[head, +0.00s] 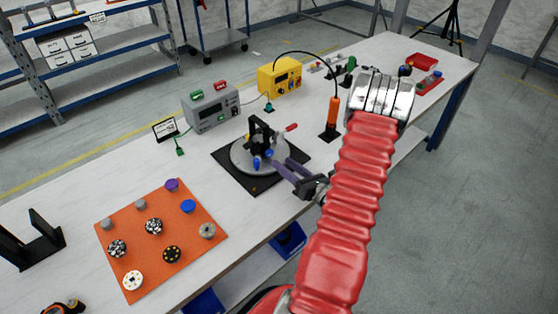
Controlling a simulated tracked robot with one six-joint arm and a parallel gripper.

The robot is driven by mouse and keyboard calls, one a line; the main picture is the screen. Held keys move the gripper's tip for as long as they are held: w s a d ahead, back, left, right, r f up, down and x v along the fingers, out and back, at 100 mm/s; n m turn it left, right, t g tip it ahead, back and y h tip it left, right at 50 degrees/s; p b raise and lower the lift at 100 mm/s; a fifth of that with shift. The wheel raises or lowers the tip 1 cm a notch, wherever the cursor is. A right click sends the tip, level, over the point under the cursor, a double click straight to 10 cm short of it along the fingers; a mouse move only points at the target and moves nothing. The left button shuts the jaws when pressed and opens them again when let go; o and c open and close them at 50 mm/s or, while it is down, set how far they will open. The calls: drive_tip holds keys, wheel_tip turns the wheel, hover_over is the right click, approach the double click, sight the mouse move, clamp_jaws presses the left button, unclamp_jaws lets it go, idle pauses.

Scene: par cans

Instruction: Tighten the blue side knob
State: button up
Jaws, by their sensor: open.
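A black upright fixture (261,132) stands on a round grey plate (240,160) over a black square base (262,186). A blue knob (256,163) shows low at its front, and another small blue part (269,153) sits just right of it. Which of the two is the side knob I cannot tell for sure. A red-tipped lever (291,127) sticks out at the right. My gripper (281,168) is open, its purple-grey fingers pointing left at the fixture, just right of the blue parts. No contact can be made out at this size.
An orange mat (160,262) with several round caps lies at the left front. A grey instrument (211,109), a yellow power supply (280,77) and an orange-handled tool on a stand (333,115) are behind the fixture. A red tray (424,61) lies far right.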

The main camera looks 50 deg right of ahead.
sight(271, 154)
drive_tip(key=shift+s+a, duration=0.2)
drive_tip(key=shift+s, duration=1.8)
drive_tip(key=shift+s+a, duration=0.2)
drive_tip(key=shift+s, duration=1.75)
drive_tip(key=n, duration=0.5)
drive_tip(key=shift+a, duration=0.2)
drive_tip(key=shift+w, duration=0.1)
drive_tip(key=w, duration=0.4)
drive_tip(key=w+d, duration=0.1)
drive_tip(key=w, duration=0.8)
drive_tip(key=shift+w+d, duration=0.3)
drive_tip(key=c, duration=1.1)
